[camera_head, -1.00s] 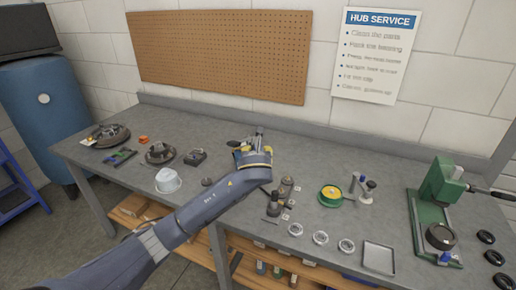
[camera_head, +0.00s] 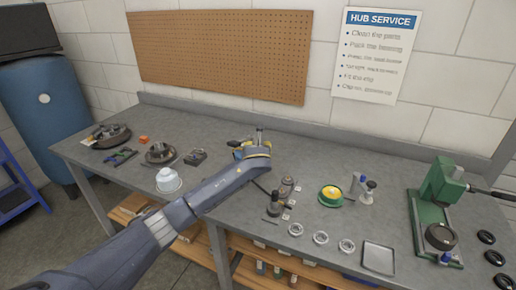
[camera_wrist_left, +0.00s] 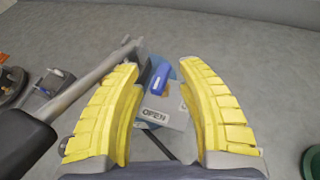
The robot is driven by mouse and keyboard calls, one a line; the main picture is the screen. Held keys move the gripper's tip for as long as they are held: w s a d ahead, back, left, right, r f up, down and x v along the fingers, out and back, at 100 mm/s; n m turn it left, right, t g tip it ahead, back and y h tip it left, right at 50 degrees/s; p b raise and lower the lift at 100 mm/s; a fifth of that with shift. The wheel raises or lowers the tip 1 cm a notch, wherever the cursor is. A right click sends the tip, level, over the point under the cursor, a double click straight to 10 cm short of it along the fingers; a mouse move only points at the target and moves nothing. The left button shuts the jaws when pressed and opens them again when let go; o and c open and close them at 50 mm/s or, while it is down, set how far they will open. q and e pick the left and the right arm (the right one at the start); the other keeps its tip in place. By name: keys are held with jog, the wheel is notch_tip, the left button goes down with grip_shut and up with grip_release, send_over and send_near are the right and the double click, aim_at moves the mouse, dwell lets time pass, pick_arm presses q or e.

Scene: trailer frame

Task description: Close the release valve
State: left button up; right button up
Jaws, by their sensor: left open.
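In the left wrist view a blue lever (camera_wrist_left: 159,79), which looks like the release valve's handle, stands on a light grey body. I cannot tell whether a finger touches the lever. In the head view my left gripper (camera_head: 257,151) is over the middle of the bench and hides most of the unit beneath it. My right gripper is not in view.
A grey bar (camera_wrist_left: 88,84) with a black grip (camera_wrist_left: 24,140) lies close left of the fingers. The bench (camera_head: 330,160) also holds a green press (camera_head: 433,205), a yellow-topped green tin (camera_head: 331,195), a white bowl (camera_head: 168,180) and small bottles. The back centre is clear.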

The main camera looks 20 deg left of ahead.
pick_arm(q)
grip_shut()
dwell(0.3)
jog(key=shift+d+n+g+y, duration=0.15)
jog(key=shift+n+g+y, duration=0.15)
jog(key=shift+n+y, duration=0.1)
jog(key=shift+w+d+n+g+y, duration=0.1)
jog(key=shift+d+n+g+y, duration=0.1)
jog(key=shift+n+y, duration=0.3)
jog(key=shift+d+n+g+y, duration=0.1)
jog(key=shift+n+g+y, duration=0.1)
jog(key=shift+n+y, duration=0.3)
jog(key=shift+n+g+y, duration=0.7)
jog(key=shift+n+y, duration=0.3)
jog(key=shift+w+n+g+y, duration=0.2)
jog(key=shift+n+g+y, duration=1.2)
jog(key=shift+n+g, duration=0.3)
jog(key=shift+w+r+n+g+y, duration=0.1)
jog(key=shift+n+g+y, duration=0.6)
jog(key=shift+n+g, duration=0.4)
